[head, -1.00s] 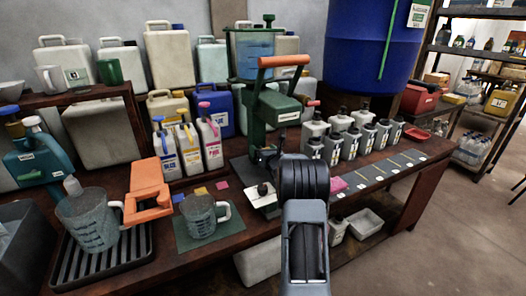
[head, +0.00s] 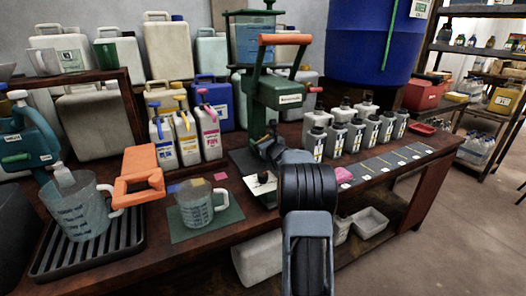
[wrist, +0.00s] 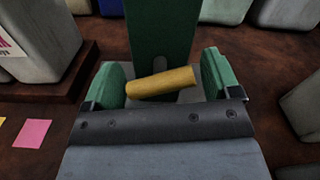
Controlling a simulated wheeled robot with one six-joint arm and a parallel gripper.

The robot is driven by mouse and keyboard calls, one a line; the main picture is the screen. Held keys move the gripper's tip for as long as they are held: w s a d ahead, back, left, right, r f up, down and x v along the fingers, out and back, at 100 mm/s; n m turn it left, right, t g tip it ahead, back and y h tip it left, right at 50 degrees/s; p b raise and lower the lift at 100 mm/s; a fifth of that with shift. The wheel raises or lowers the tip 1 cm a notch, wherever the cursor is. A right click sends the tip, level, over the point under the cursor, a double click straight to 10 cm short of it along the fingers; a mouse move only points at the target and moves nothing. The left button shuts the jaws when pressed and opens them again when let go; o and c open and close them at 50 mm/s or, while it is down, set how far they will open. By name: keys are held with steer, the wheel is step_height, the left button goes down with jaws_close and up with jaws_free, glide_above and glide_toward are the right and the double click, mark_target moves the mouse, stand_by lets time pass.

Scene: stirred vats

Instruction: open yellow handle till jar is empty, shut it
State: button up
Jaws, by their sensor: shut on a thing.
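The yellow handle (wrist: 162,82) is a short rounded bar, slightly tilted, in the wrist view. My gripper (wrist: 166,76) is shut on it, with green pads at its two ends. The handle is hidden behind my arm in the head view. Behind it stands the green column (wrist: 160,35) of a dispenser, also seen in the head view (head: 270,98). The clear jar (head: 255,45) with bluish liquid sits on top of this dispenser. An orange lever (head: 285,39) is raised in front of the jar.
A measuring jug (head: 196,203) stands on a green mat left of my arm. Another jug (head: 78,208) stands on a ribbed black tray. Grey bottles (head: 330,143) crowd the right side.

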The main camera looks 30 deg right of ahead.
steer(key=n+b, duration=0.1)
steer(key=b, duration=0.1)
steer(key=n+b, duration=0.2)
steer(key=b, duration=0.1)
steer(key=n+b, duration=0.2)
steer(key=b, duration=0.1)
steer(key=shift+f, duration=0.3)
steer(key=n+b, duration=0.3)
steer(key=shift+r, duration=0.25)
steer(key=shift+r+n+b, duration=0.1)
steer(key=shift+n+b, duration=0.5)
steer(key=shift+n, duration=0.4)
steer(key=shift+r, duration=0.15)
steer(key=o, duration=0.8)
steer(key=shift+s, duration=0.1)
steer(key=s, duration=0.4)
steer(key=s+a, duration=0.1)
steer(key=s, duration=0.4)
steer(key=s+a, duration=0.1)
steer(key=s, duration=0.3)
steer(key=shift+s+p, duration=0.3)
steer(key=shift+p, duration=0.05)
